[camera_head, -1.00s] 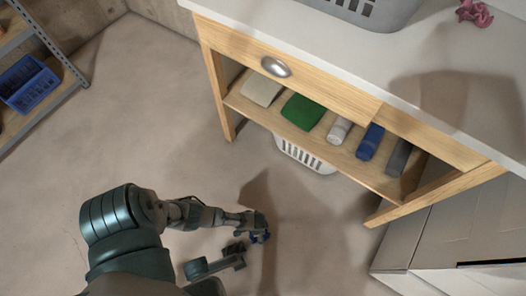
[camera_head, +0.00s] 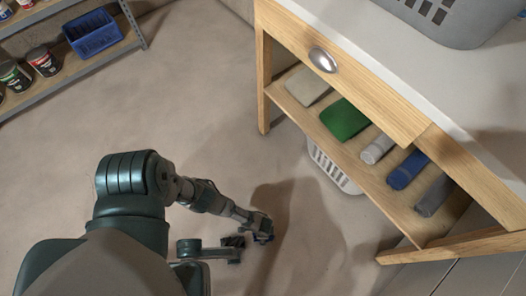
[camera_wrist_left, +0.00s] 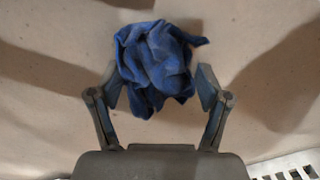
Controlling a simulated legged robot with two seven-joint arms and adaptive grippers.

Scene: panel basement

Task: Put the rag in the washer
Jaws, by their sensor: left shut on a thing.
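My left gripper (camera_head: 261,229) is low over the floor, left of the wooden table, and is shut on a dark blue rag (camera_wrist_left: 157,66). In the left wrist view the crumpled rag bulges out between the two fingers (camera_wrist_left: 160,88), with a loose corner at the right. In the head view only a little blue of the rag (camera_head: 264,239) shows at the fingertips. My right gripper cannot be made out. No washer can be clearly recognised.
The wooden table (camera_head: 285,52) holds rolled and folded cloths on its lower shelf. A white basket (camera_head: 330,168) stands beneath, and a grey basket (camera_head: 440,16) is on top. Metal shelving with a blue crate (camera_head: 92,33) is at upper left. The floor between is clear.

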